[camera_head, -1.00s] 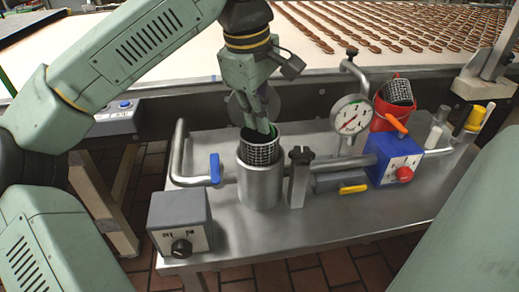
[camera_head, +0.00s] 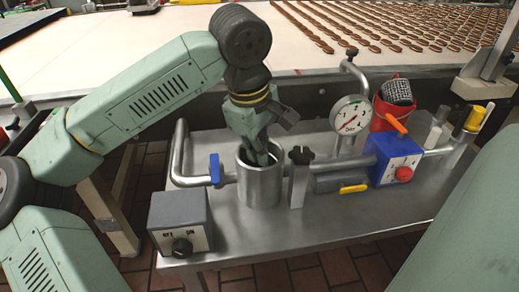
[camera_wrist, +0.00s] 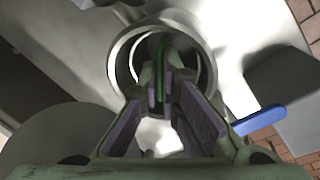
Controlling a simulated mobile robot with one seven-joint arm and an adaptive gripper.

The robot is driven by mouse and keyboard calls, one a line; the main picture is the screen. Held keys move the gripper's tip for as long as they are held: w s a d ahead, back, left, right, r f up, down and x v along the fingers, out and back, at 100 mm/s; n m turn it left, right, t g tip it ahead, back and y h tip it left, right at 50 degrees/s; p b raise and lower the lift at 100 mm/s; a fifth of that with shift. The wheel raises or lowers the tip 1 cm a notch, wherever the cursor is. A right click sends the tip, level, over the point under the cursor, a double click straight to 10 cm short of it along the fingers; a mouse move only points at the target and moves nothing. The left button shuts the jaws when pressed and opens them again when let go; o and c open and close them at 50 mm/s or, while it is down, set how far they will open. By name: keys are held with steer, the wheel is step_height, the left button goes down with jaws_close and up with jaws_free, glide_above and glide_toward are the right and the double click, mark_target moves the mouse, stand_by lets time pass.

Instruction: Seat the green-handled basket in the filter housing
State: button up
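The filter housing (camera_head: 260,188) is an upright, open-topped metal cylinder on the steel table. My gripper (camera_head: 261,158) points down into its mouth with the fingertips inside the rim. In the wrist view the basket's green handle (camera_wrist: 161,68) stands between my finger pads, and my gripper is shut on it. The mesh basket is down inside the housing; its body is hidden by the wall in the head view. The housing rim (camera_wrist: 122,62) rings my fingertips in the wrist view. Whether the basket touches the bottom cannot be seen.
A clamp post (camera_head: 299,178) stands close right of the housing, with a blue-handled valve (camera_head: 215,169) on its left. A pressure gauge (camera_head: 350,115), blue box (camera_head: 396,160) and red bucket (camera_head: 388,118) holding another mesh basket stand farther right. A grey control box (camera_head: 180,224) sits front left.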

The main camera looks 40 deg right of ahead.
steer(key=o, duration=0.5)
steer(key=r, duration=0.4)
steer(key=a+r, duration=0.1)
steer(key=r, duration=0.3)
steer(key=a+r, duration=0.1)
steer(key=r, duration=0.3)
steer(key=shift+s+a, duration=0.15)
steer(key=shift+s, duration=0.1)
